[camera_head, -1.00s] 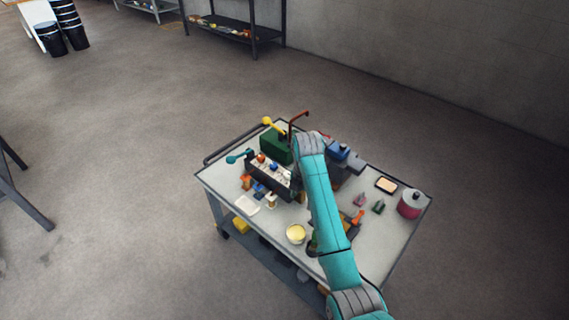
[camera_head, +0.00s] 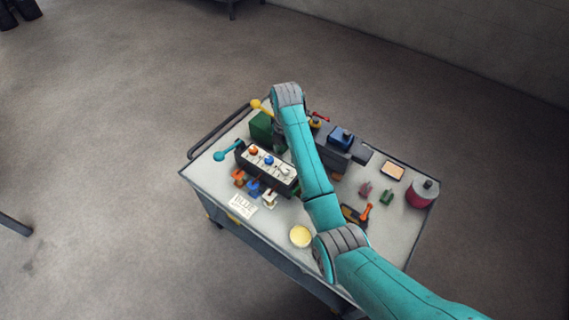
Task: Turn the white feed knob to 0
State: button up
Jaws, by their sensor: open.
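The white feed knob (camera_head: 285,170) is at the right end of a dark control box with a pale top (camera_head: 262,163). An orange knob (camera_head: 254,150) and a blue knob (camera_head: 269,160) sit to its left on the same box. The white knob's pointer and scale marks are too small to read. My arm passes close to the right of the box. My gripper (camera_head: 279,132) hangs under the grey wrist, behind the box and apart from the white knob. It is open, small and partly hidden by the wrist, with its fingers hard to make out.
Orange, blue and white pieces (camera_head: 253,188) stand before the box, near a printed card (camera_head: 243,205). A teal lever (camera_head: 228,150) sticks out left. A green box (camera_head: 260,126) is behind.

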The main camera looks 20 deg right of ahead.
aim_at(286, 168)
notch_tip(286, 168, down, 8)
jog(key=shift+f, duration=0.25)
jog(key=c, duration=1.1)
